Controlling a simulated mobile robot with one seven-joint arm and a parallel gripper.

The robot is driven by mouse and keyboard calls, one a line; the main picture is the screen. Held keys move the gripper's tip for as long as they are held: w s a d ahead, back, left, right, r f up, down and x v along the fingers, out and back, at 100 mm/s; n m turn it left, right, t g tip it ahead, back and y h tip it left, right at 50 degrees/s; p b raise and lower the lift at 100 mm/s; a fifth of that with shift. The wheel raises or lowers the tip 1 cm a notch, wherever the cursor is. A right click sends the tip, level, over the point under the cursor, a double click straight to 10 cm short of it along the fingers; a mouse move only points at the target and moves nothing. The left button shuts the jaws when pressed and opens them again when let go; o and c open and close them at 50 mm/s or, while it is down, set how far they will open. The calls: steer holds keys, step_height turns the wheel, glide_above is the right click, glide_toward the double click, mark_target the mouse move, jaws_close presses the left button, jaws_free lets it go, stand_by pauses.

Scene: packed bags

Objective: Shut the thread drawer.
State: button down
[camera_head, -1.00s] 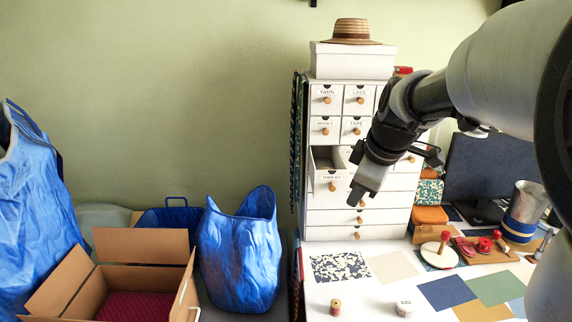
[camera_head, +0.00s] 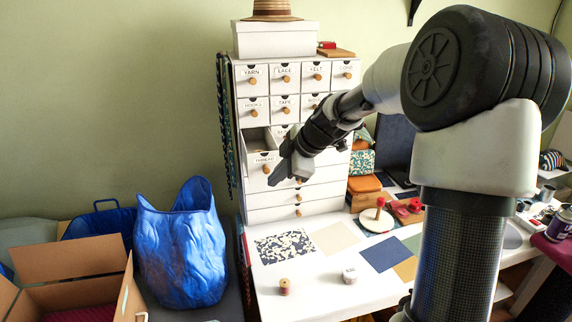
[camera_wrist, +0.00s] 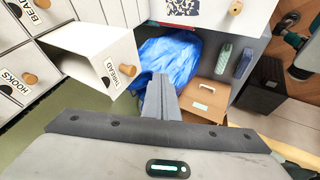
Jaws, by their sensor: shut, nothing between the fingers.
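The thread drawer (camera_head: 264,157) stands pulled out of the white drawer cabinet (camera_head: 310,204), on its left side. Its front bears the THREAD label and a round wooden knob. In the wrist view the open thread drawer (camera_wrist: 98,52) shows at the upper left, with its knob facing right. My gripper (camera_head: 273,183) is shut and empty, close in front of the drawer's lower front in the head view.
A white table (camera_head: 315,273) lies below with flat fabric pieces, a thread spool (camera_head: 285,286) and a small white round item (camera_head: 349,275). A blue bag (camera_head: 180,245) and an open cardboard box (camera_head: 75,262) stand at the left.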

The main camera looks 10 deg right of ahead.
mark_target(258, 166)
steer(key=shift+w+r+p, duration=0.1)
steer(key=shift+w+p, duration=0.35)
steer(key=shift+w, duration=1.5)
